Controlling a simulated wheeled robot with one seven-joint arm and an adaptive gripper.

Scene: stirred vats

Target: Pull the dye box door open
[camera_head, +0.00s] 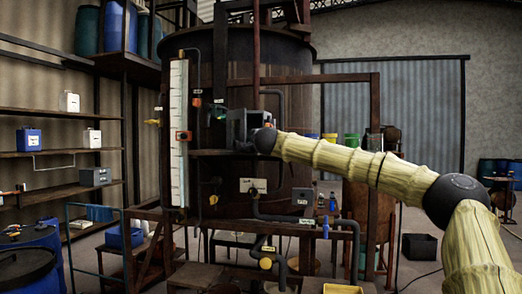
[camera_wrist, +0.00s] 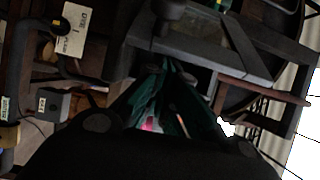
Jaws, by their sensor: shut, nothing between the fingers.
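A small dark grey box (camera_head: 237,126), which I take to be the dye box, sits on a ledge at the front of the big brown vat (camera_head: 260,75). My arm reaches in from the right, and its wrist covers the box's right side in the head view. In the wrist view my gripper (camera_wrist: 173,66) has its dark fingers together, with nothing held. The fingertips are close to the grey box frame (camera_wrist: 228,62); I cannot tell whether they touch it. The door's edge is not clear in either view, and I cannot tell how far open it is.
A white gauge board (camera_head: 179,130) stands left of the box. Pipes and a white labelled plate (camera_head: 253,185) are below it. In the wrist view a labelled plate (camera_wrist: 73,28) and a small grey box (camera_wrist: 66,104) lie left of the fingers. Shelves (camera_head: 60,153) line the left wall.

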